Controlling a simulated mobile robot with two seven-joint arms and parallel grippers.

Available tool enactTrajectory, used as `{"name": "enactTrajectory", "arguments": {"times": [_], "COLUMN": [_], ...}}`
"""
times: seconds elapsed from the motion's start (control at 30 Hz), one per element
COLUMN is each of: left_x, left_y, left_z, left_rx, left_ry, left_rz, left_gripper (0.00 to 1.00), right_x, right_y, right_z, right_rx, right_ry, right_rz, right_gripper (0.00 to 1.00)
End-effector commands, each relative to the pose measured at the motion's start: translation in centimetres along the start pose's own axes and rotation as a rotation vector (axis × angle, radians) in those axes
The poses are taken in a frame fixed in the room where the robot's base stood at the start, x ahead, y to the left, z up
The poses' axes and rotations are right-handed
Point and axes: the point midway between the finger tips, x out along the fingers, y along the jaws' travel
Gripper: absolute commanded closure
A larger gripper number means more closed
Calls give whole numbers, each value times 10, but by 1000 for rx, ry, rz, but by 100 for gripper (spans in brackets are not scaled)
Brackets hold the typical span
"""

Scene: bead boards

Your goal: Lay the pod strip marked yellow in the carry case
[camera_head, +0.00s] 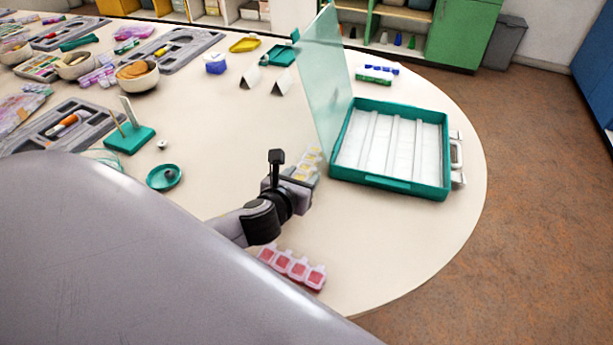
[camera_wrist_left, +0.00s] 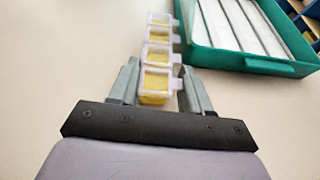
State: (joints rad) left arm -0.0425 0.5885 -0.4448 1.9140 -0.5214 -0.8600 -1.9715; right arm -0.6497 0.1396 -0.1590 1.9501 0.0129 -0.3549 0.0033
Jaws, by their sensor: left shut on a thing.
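The yellow pod strip (camera_head: 309,163) is a row of clear lidded pods with yellow contents. My left gripper (camera_head: 296,180) is shut on its near end, to the left of the carry case. In the left wrist view the strip (camera_wrist_left: 158,52) extends forward from between the fingers of the gripper (camera_wrist_left: 157,88). Whether the strip touches the table is unclear. The carry case (camera_head: 390,185) is a teal tray with a white floor split by long ridges; its clear lid (camera_head: 325,75) stands open on the left side. The case rim (camera_wrist_left: 235,62) shows at the wrist view's upper right. My right gripper is out of view.
A red pod strip (camera_head: 292,268) lies on the table near my left arm. Blue (camera_head: 381,68) and green (camera_head: 374,80) strips lie behind the case. A teal dish (camera_head: 164,177) and a teal stand (camera_head: 130,138) are at left. The table's rounded right edge lies beyond the case.

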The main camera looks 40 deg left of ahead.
Motion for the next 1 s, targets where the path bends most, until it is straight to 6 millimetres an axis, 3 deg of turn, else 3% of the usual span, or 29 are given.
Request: {"name": "enactTrajectory", "arguments": {"times": [0.23, 0.67, 0.7, 0.73, 1.0], "left_x": [30, 34, 34, 33, 33], "left_y": [0, 0, 0, 0, 0], "left_z": [-8, -12, -11, -11, -11], "left_rx": [-1, 1, 0, 0, 0], "left_ry": [-1, -1, 0, 0, 0], "left_rz": [0, 0, 0, 0, 0], "left_gripper": [84, 85, 39, 29, 26], "right_x": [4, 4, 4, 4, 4], "right_y": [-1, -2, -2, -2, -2], "right_z": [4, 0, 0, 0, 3], "right_rx": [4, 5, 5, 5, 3], "right_ry": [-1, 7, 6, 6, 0], "right_rz": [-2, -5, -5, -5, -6], "right_gripper": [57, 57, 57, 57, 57]}}
